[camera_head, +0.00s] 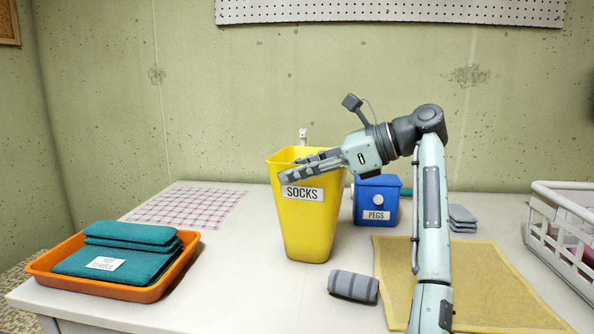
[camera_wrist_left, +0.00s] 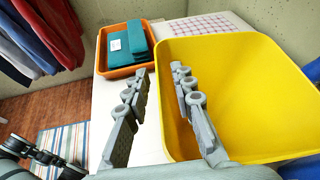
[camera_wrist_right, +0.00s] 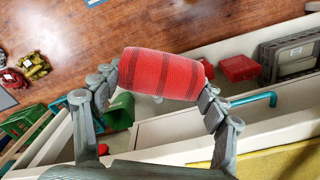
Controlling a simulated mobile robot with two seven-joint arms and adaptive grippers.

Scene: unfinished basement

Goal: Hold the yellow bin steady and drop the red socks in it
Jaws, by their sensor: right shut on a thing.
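The yellow bin (camera_head: 309,225) labelled SOCKS stands upright on the table in the head view, and fills the right of the left wrist view (camera_wrist_left: 240,95). My left gripper (camera_head: 288,168) is at the bin's rim with its fingers apart. In the left wrist view one finger is over the bin's inside and the other is outside its left wall. The red socks (camera_wrist_right: 160,72), a striped roll, are between the fingertips of my right gripper (camera_wrist_right: 163,77), which is shut on them. My right gripper and the red socks are out of the head view.
Grey rolled socks (camera_head: 354,287) lie in front of the bin. A blue PEGS box (camera_head: 377,207) stands behind it at right. An orange tray (camera_head: 60,277) with teal cloths is at left. A yellow mat (camera_head: 495,290) and white basket (camera_head: 548,225) are at right.

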